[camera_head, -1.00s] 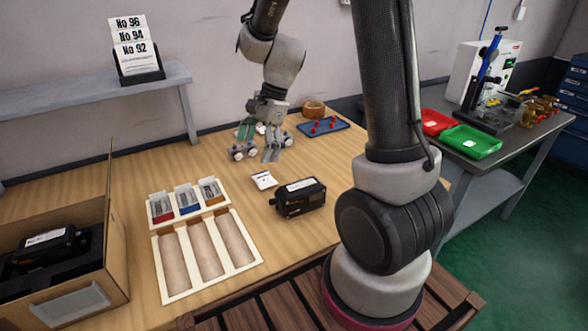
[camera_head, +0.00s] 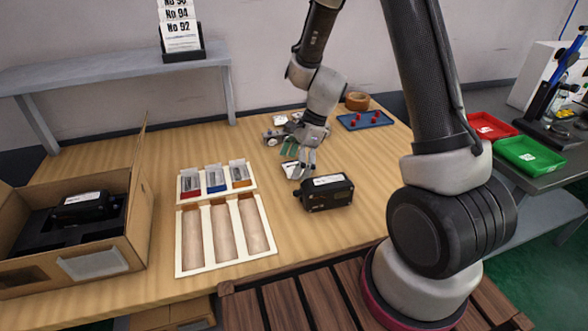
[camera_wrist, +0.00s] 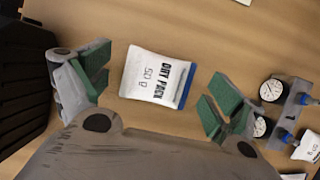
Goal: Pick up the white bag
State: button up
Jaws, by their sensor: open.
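The white bag (camera_wrist: 155,78) lies flat on the wooden table, with "DRY PACK 50 g" printed on it and a blue strip along one edge. In the wrist view it sits between the two green-padded fingers of my gripper (camera_wrist: 152,88), which are spread apart and not touching it. In the head view the bag (camera_head: 289,170) is partly hidden by my gripper (camera_head: 298,163), which hangs just over it, left of and behind the black device. The height of the fingers above the bag is hard to tell.
A black positioner (camera_head: 326,192) stands close to the right of my gripper. A cream tray (camera_head: 226,269) lies to the left, and an open cardboard box (camera_head: 138,232) is farther left. Gauges (camera_wrist: 271,90) lie beside the right finger. A blue tray (camera_head: 366,121) is behind.

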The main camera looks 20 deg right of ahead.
jog(key=c, duration=1.1)
